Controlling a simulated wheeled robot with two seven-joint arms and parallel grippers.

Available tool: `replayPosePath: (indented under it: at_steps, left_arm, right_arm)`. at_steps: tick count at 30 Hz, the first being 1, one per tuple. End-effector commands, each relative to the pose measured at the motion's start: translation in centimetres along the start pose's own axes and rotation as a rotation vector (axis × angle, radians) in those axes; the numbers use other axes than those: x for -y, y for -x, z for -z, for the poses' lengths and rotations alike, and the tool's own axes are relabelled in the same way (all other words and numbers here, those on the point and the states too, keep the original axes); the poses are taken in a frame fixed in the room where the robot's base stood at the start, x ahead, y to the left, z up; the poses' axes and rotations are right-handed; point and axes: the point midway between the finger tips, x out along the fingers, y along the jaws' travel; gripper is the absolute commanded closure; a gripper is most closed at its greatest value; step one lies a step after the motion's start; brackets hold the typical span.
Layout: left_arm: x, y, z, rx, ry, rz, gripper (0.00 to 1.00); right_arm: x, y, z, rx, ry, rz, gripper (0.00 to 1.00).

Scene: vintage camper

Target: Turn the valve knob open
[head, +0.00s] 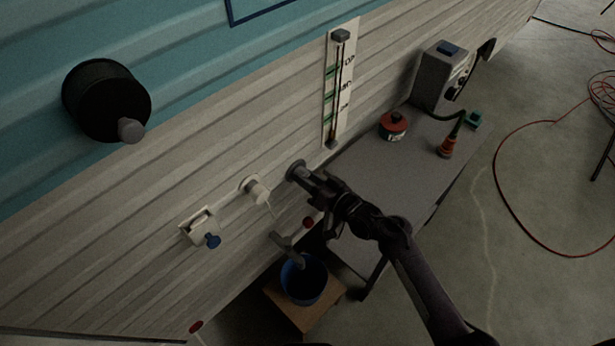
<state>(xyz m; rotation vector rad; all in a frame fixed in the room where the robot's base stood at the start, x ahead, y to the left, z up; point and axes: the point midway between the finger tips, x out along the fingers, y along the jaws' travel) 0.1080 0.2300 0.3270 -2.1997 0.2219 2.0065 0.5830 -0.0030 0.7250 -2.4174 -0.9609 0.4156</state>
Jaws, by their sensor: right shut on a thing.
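A dark round valve knob (296,170) is on the pale ribbed camper wall, near the middle of the head view. My right gripper (312,181) comes in from the lower right and is shut on this knob. The fingers hide part of the knob, so its turn angle cannot be read. A grey spout (287,244) comes out of the wall below it, over a blue bucket (303,281). I cannot see any water flowing. My left gripper is not in view.
A white fitting (257,190) and a box with a blue knob (205,228) are left of my gripper. A black drum (104,98) juts out upper left. A grey bench (400,170) stands to the right with a red-and-black tin (393,126) and a grey unit (438,75).

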Motion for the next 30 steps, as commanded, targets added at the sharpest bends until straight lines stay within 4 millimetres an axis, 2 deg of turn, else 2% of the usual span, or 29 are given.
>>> replayPosePath:
  at_steps: [15,16,20,30]
  left_arm:
    - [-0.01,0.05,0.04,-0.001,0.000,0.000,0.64]
    - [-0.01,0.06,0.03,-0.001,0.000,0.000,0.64]
    - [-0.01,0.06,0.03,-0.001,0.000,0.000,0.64]
    - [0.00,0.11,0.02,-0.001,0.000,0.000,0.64]
  right_arm:
    - [-0.10,0.06,-0.14,0.003,-0.019,-0.001,0.84]
    - [-0.10,0.06,-0.14,0.003,-0.019,-0.001,0.58]
    - [-0.08,0.05,-0.11,0.003,-0.018,-0.001,0.41]
    - [-0.07,0.40,-0.06,0.002,-0.016,0.000,0.40]
